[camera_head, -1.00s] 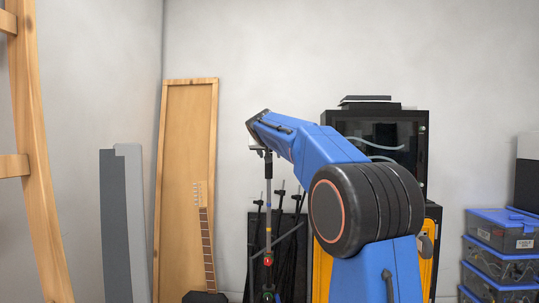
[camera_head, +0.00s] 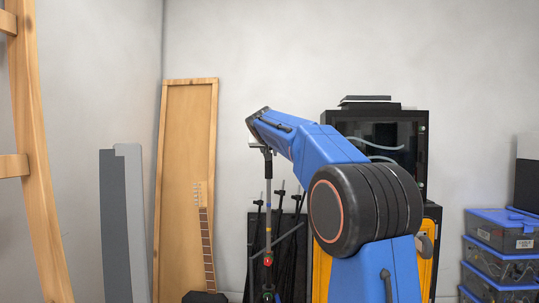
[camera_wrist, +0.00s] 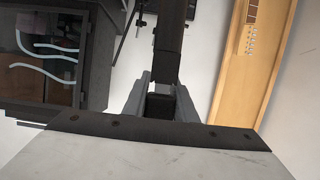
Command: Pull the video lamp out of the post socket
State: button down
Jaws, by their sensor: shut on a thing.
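My gripper (camera_wrist: 160,97) is shut, its two grey fingers around a dark block in the wrist view. The dark post (camera_wrist: 171,45) runs up from the fingers there. Whether the lamp's stem is still inside the socket is hidden.
A dark cabinet (camera_head: 416,150) stands behind my arm. Several thin black stands (camera_head: 280,205) are close behind the post. A wooden panel (camera_head: 186,130) and a guitar (camera_head: 207,240) lean at the wall. Stacked bins (camera_head: 500,235) stand at right. Space above the post looks clear.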

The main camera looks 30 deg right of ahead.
jog(key=shift+r, duration=0.3)
jog(key=shift+r, duration=2.3)
